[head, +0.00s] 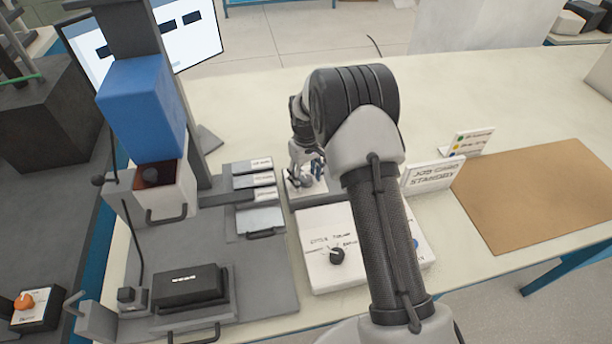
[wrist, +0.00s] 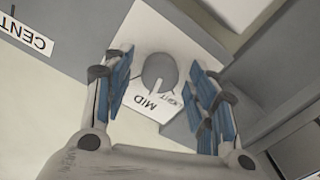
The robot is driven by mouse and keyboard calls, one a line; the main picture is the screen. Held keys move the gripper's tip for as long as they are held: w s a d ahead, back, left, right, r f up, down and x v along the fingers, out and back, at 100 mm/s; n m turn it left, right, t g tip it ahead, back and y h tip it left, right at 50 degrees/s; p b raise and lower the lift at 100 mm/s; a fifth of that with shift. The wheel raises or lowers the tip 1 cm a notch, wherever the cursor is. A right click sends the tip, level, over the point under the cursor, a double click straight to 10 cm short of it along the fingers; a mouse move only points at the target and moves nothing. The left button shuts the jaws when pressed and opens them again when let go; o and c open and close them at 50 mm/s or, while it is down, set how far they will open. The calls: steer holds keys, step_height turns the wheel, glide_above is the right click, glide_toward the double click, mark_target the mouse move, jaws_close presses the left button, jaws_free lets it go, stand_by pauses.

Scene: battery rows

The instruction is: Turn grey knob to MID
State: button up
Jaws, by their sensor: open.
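The grey knob (wrist: 159,70) is round and sits on a white plate (wrist: 150,28) in the wrist view. A pale pointer mark at its lower side faces the printed labels. The MID label (wrist: 151,103) is just below it, with another, partly hidden label to its right. I cannot tell exactly which label the mark meets. My gripper (wrist: 163,75) is open, with one blue-padded finger on each side of the knob and a visible gap on both sides. In the head view my gripper (head: 306,168) is over the small white plate (head: 296,190), and the knob is hidden there.
A white panel (head: 318,279) with a black knob (head: 337,255) stands just in front. A grey fixture with a blue block (head: 143,108) rises at the left. Standing signs (head: 432,175) and a brown mat (head: 545,195) are at the right. The table behind is clear.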

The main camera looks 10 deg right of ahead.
mark_target(306, 178)
step_height(306, 178, up, 12)
stand_by(0.6)
steer(key=shift+r, duration=0.1)
steer(key=s+r+m+t, duration=0.2)
steer(key=s+r, duration=1.5)
steer(key=r, duration=0.1)
steer(key=s+f+m+t, duration=0.1)
steer(key=s+m+t, duration=0.1)
steer(key=s, duration=1.7)
steer(key=shift+s+m+t, duration=0.15)
steer(key=shift+m+t, duration=0.15)
